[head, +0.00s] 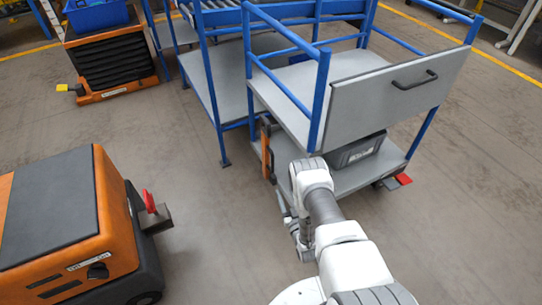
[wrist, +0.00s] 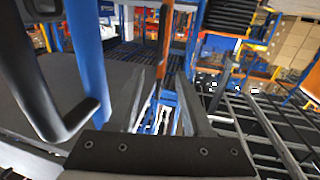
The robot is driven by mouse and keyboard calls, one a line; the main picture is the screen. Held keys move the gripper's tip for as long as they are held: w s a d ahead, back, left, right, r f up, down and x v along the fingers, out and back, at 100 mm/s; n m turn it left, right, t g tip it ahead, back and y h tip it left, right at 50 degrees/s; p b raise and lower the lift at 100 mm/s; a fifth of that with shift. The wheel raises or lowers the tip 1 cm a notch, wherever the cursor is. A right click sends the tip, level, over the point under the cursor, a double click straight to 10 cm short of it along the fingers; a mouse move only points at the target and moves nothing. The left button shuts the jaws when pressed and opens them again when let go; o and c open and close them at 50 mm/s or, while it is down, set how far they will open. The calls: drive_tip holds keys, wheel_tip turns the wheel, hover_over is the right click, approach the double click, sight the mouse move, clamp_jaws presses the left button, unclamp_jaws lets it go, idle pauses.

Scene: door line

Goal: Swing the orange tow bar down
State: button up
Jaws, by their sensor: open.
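The orange tow bar (head: 265,151) stands upright at the left end of the grey cart with blue rails (head: 318,95). In the wrist view the tow bar (wrist: 165,42) is a thin upright orange strip at upper centre, ahead of the fingertips and roughly in line with the gap between them. My gripper (head: 282,203) is low beside the cart's left end, below the bar, partly hidden by my arm. In the wrist view my gripper (wrist: 163,92) is open, with nothing seen between its fingers. I cannot tell how far the bar is from the fingertips.
A grey bin (head: 355,150) sits on the cart's lower shelf. A red pedal (head: 403,179) is at its lower right. An orange tugger (head: 70,235) with a red-handled hitch (head: 151,205) stands at left. Another orange machine (head: 110,62) is behind. Floor between tugger and cart is clear.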

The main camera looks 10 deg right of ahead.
sight(273, 162)
drive_tip(key=w+b, duration=0.2)
drive_tip(key=w, duration=0.3)
drive_tip(key=w+a+b, duration=0.1)
drive_tip(key=w+b, duration=0.1)
drive_tip(key=w, duration=0.3)
drive_tip(key=w+a+b, duration=0.1)
drive_tip(key=w+b, duration=0.1)
drive_tip(key=w, duration=0.4)
drive_tip(key=shift+f, duration=0.2)
drive_tip(key=shift+w+r, duration=0.1)
drive_tip(key=shift+w, duration=0.6)
clamp_jaws()
